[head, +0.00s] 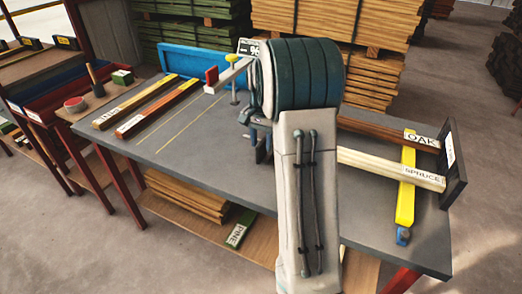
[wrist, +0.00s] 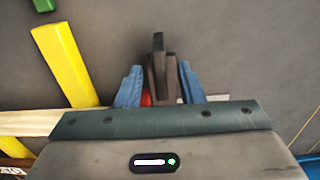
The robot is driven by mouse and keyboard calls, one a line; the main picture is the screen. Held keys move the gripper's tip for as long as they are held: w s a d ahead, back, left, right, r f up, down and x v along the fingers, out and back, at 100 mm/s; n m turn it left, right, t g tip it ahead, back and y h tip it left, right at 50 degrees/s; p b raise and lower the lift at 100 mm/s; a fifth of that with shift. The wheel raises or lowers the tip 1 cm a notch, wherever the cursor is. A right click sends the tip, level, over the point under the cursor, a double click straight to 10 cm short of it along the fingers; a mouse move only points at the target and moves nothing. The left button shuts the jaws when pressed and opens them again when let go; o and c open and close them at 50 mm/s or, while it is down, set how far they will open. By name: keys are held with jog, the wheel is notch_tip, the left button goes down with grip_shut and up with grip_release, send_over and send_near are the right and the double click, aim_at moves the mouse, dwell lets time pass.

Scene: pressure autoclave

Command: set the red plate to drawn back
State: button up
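A small upright red plate (head: 211,76) shows in the head view beside a pale bar at the back of the grey bench. In the wrist view a bit of red (wrist: 146,99) shows low between my fingers, mostly hidden; I cannot tell whether it is the same plate. My gripper (wrist: 159,82) has its two blue fingers apart, one on each side of a dark upright lever-like part (wrist: 158,62). I cannot see contact with it. In the head view my arm hides most of my gripper and what lies under it.
The grey bench (head: 190,135) has free room at front left. A spruce board (head: 390,168), an oak board (head: 385,130), a yellow bar (head: 406,190) and a dark end plate (head: 453,165) are at right. Two labelled boards (head: 150,105) lie at left. A yellow-topped post (head: 233,75) stands behind.

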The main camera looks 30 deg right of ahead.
jog(key=shift+f, duration=1.7)
grip_shut()
jog(key=w+a+p, duration=0.1)
jog(key=w+a, duration=0.1)
jog(key=w+a+p, duration=0.1)
jog(key=w+a, duration=0.1)
jog(key=w, duration=0.1)
jog(key=w+a+p, duration=0.1)
jog(key=w+a, duration=0.1)
jog(key=w, duration=0.1)
jog(key=shift+w+a+r, duration=0.15)
jog(key=shift+a, duration=0.05)
grip_release()
jog(key=shift+w+a, duration=0.1)
jog(key=shift+a, duration=0.1)
jog(key=shift+d, duration=0.15)
